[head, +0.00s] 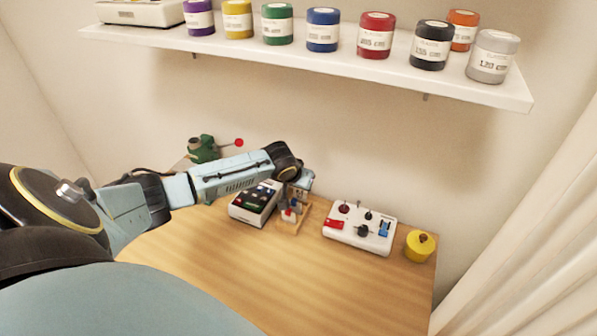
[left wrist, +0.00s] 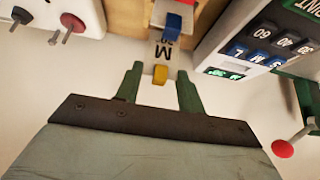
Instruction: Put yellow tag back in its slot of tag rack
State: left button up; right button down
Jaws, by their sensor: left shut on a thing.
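The yellow tag (left wrist: 160,75) shows in the left wrist view as a small yellow end between the two green fingers. My left gripper (left wrist: 161,88) is shut on it. The wooden tag rack (left wrist: 124,14) is just beyond the fingertips, with a blue-ended tag (left wrist: 173,22) and pale, lettered surfaces near it. In the head view my left gripper (head: 299,192) is over the tag rack (head: 304,217), hiding part of it. A red spot and a white tag face show at the rack. Whether the yellow tag touches the rack I cannot tell. My right gripper is not in view.
A white box with dark keys (head: 240,212) stands close left of the rack. A white control box (head: 340,237) with knobs is to the right, then a yellow pot (head: 419,247). A green object (head: 203,150) is behind left. The front table is clear. A shelf (head: 300,55) of jars hangs above.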

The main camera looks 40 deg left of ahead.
aim_at(300, 192)
pick_arm(q)
jog(key=shift+f, duration=0.15)
jog(key=shift+f+b, duration=0.55)
jog(key=shift+f, duration=0.9)
jog(key=o, duration=1)
jog(key=p+v, duration=0.2)
jog(key=v, duration=1.1)
jog(key=shift+r, duration=0.15)
jog(key=shift+s, duration=0.15)
